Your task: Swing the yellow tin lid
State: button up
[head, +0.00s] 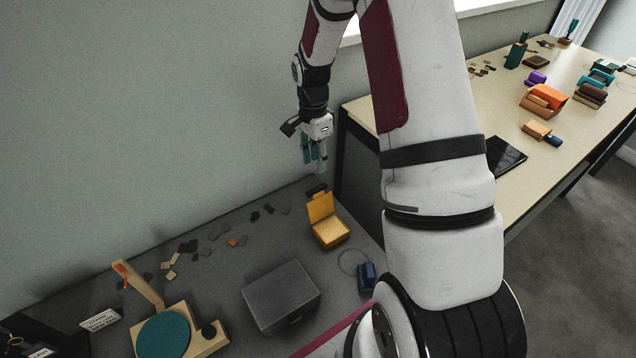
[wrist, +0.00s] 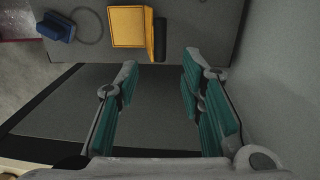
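The yellow tin (head: 331,233) sits on the dark grey bench top. Its lid (head: 320,205) stands raised at the tin's back edge. In the wrist view the tin (wrist: 127,27) is near the top, with the lid seen nearly edge-on at its right side. My gripper (head: 315,165) hangs above and behind the tin, apart from it. In the wrist view its two teal-padded fingers (wrist: 160,78) are spread wide with nothing between them.
A small black object (head: 316,190) lies just behind the lid. A grey box (head: 281,296) stands in front of the tin, and a blue object (head: 367,276) with a thin ring is to its right. Scattered chips (head: 215,235) lie left. A wall rises behind the bench.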

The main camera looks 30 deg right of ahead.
aim_at(317, 187)
jog(key=f, duration=0.9)
jog(key=shift+s+f+b, duration=0.15)
jog(key=shift+s+b, duration=0.15)
grip_shut()
